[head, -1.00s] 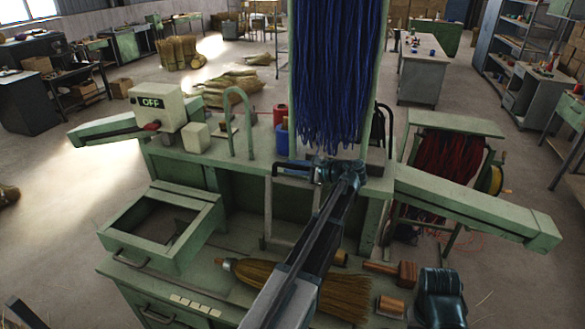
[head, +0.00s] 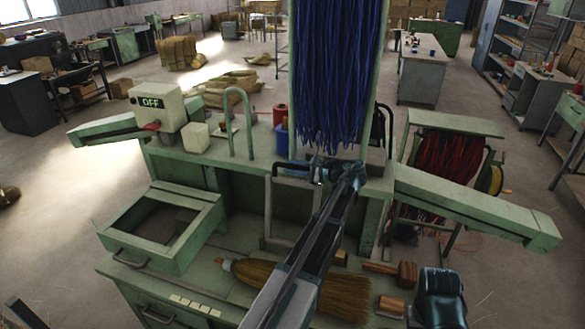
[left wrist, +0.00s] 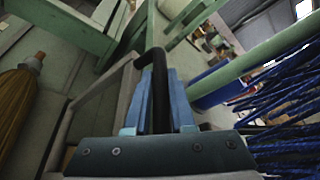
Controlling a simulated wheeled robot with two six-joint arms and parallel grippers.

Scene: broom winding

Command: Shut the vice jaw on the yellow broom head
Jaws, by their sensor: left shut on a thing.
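My left gripper (head: 322,174) reaches across the bench from the lower middle of the head view. In the left wrist view its blue fingers (left wrist: 160,105) are shut on a black bar handle (left wrist: 158,62) of a grey upright frame (left wrist: 80,120). The frame (head: 268,215) also shows in the head view, at the bench's back. A yellow straw broom head (head: 262,276) with a wooden stub lies on the bench front, partly hidden by my arm. I cannot tell which part is the vice jaw; nothing visibly clamps the straw. My right gripper is not in view.
Blue strands (head: 338,75) hang in a green frame close behind my left gripper. An OFF switch box (head: 155,108) stands at the back left.

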